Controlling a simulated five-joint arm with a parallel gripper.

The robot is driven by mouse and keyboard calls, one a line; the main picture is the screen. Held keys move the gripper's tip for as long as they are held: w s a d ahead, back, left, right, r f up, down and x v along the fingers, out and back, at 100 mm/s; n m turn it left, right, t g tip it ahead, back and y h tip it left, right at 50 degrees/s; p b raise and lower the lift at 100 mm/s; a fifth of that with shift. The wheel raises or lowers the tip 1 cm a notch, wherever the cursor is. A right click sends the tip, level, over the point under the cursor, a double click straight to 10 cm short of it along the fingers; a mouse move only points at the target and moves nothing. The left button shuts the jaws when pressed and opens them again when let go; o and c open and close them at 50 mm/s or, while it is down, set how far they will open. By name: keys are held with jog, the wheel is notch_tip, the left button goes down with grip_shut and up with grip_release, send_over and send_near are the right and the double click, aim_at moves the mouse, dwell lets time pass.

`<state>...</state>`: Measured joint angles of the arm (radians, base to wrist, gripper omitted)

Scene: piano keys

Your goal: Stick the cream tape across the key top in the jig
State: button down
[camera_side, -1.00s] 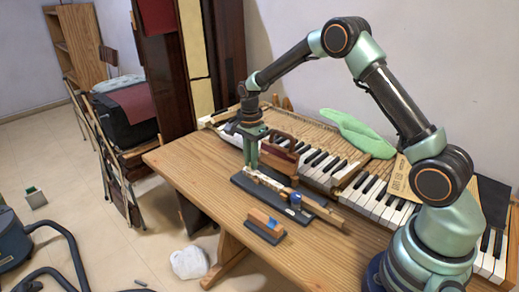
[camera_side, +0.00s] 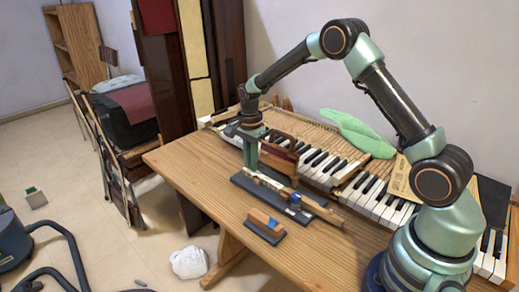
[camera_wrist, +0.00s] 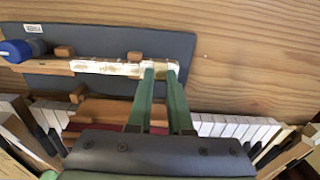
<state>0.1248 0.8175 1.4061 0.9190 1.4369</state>
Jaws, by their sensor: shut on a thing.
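The jig is a dark flat board (camera_side: 240,181) on the wooden bench, and it also shows in the wrist view (camera_wrist: 110,42). A long wooden key with a pale, patchy top (camera_wrist: 105,68) lies in it between small wooden blocks. My gripper (camera_wrist: 161,70) points down at one end of the key top; it also shows in the side view (camera_side: 250,166). Its green fingers are closed on a small tan-cream piece, the cream tape (camera_wrist: 162,76), at the key top. I cannot tell whether the tape touches the key.
A small dark stand with an orange-brown block (camera_side: 262,219) sits in front of the jig. A blue cylinder (camera_wrist: 17,50) lies at the key's other end. A reddish-brown wooden tool (camera_side: 280,148) and the piano keyboard (camera_side: 375,195) are behind. The bench's left front is clear.

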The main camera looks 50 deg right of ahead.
jog(key=shift+f, duration=0.15)
dwell(0.8)
jog(key=c, duration=0.8)
grip_release()
jog(key=shift+o, duration=0.2)
jog(key=shift+r, duration=3.1)
